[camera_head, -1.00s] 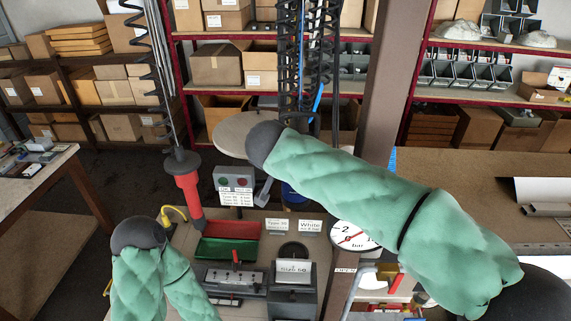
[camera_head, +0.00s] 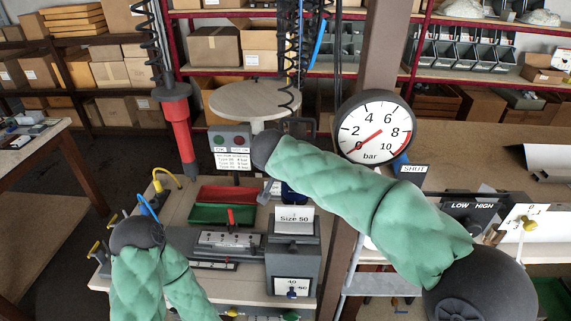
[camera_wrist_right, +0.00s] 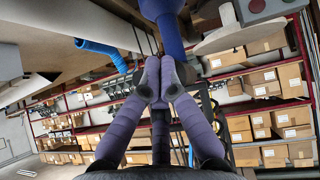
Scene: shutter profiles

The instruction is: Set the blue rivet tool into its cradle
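The blue rivet tool (camera_wrist_right: 165,22) fills the top middle of the right wrist view, its narrow end at the fingertips. In the head view only a dark blue bit (camera_head: 291,192) shows below my right arm. My right gripper (camera_wrist_right: 161,78) has its fingertips close together and appears shut on the tool's narrow end. I cannot tell which fixture is the cradle.
A red tool (camera_head: 180,137) hangs at left. The bench holds red and green trays (camera_head: 222,213) and a grey "Size 50" block (camera_head: 293,258). A pressure gauge (camera_head: 375,128) is on a brown post (camera_head: 384,55).

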